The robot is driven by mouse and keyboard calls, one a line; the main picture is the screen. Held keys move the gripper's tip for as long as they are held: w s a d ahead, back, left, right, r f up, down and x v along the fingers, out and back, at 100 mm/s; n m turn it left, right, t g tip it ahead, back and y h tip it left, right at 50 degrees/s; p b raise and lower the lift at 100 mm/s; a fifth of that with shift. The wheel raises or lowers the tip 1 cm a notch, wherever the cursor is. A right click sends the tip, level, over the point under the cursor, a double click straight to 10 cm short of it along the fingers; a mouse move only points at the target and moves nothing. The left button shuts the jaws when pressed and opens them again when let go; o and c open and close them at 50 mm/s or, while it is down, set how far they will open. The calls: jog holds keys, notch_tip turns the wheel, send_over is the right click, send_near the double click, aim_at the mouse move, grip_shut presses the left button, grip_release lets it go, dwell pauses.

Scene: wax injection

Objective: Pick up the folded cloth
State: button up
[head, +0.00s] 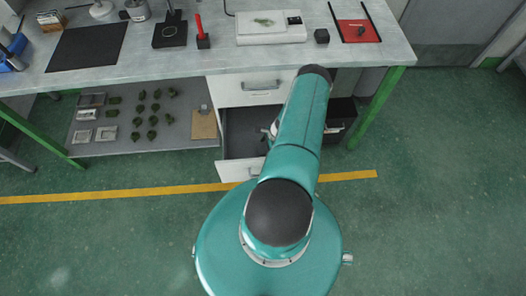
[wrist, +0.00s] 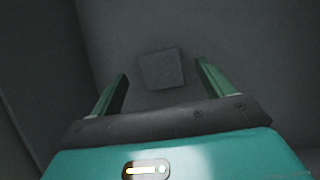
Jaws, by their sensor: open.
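The folded cloth (wrist: 162,69) shows in the wrist view as a small grey square lying flat on a dark grey floor, which looks like the inside of the open drawer. My gripper (wrist: 162,70) is open, with one green finger on each side of the cloth in the picture. The fingers do not touch the cloth, and I cannot tell how far above it they are. In the head view my arm reaches down toward the open drawer (head: 240,135) under the workbench. The cloth and my fingers are hidden there behind my arm.
The drawer's walls stand close around my gripper. A closed drawer (head: 252,87) is above the open one. A lower shelf (head: 180,125) with several small green pieces is to the left. A dark box (head: 341,112) is to the right.

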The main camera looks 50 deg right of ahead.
aim_at(264, 150)
jog(key=shift+x, duration=0.85)
jog(key=shift+d, duration=0.1)
jog(key=c, duration=1.1)
jog(key=shift+o, duration=0.2)
notch_tip(264, 150, up, 10)
